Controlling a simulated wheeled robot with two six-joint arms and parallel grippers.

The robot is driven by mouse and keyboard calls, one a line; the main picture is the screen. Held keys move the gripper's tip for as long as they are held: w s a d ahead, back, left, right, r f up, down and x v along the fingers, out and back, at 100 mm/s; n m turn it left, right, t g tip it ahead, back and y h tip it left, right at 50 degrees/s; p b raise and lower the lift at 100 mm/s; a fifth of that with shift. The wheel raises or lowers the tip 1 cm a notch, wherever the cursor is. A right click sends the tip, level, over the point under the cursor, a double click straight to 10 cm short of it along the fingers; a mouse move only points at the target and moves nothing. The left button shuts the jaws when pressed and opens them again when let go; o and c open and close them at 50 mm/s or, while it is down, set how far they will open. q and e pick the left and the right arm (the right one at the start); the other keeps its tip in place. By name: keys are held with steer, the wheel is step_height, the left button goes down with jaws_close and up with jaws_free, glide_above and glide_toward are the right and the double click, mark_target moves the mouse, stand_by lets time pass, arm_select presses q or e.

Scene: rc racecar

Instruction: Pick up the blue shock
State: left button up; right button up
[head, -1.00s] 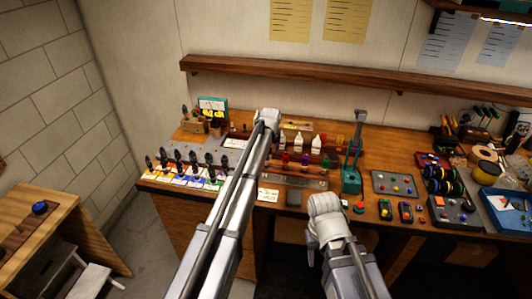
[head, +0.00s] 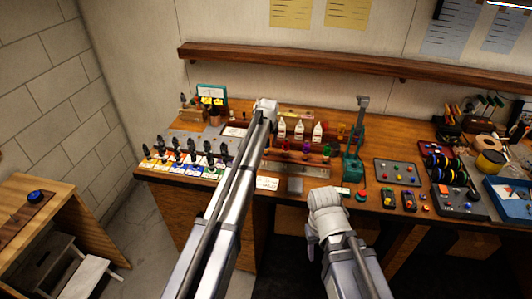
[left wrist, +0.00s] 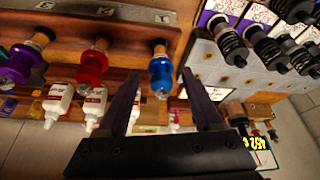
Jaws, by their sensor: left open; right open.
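A glossy blue shock (left wrist: 162,76) with a wooden-coloured top hangs at a wooden rack (left wrist: 120,60) in the left wrist view. My left gripper (left wrist: 161,95) is open and empty, and the blue shock shows between its fingertips; the gap in depth is unclear. A red piece (left wrist: 90,68) and a purple piece (left wrist: 20,65) of the same shape are beside it. In the head view, my left arm hides the blue shock and its own fingers. My right gripper (head: 328,198) is in front of the bench edge, its fingers hardly visible.
Black coil-spring shocks (head: 192,160) stand on coloured cards at the bench's left; they also show in the left wrist view (left wrist: 228,40). White bottles (head: 299,130) stand behind the rack. A green press (head: 353,168) is right of it. A wooden shelf (head: 330,65) runs above.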

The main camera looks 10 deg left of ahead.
arm_select(q)
steer(key=b+x, duration=0.2)
steer(key=x, duration=0.1)
steer(key=shift+f, duration=0.15)
arm_select(e)
step_height(320, 180, down, 3)
steer(key=shift+r, duration=0.1)
arm_select(q)
steer(key=shift+c, duration=0.2)
jaws_close()
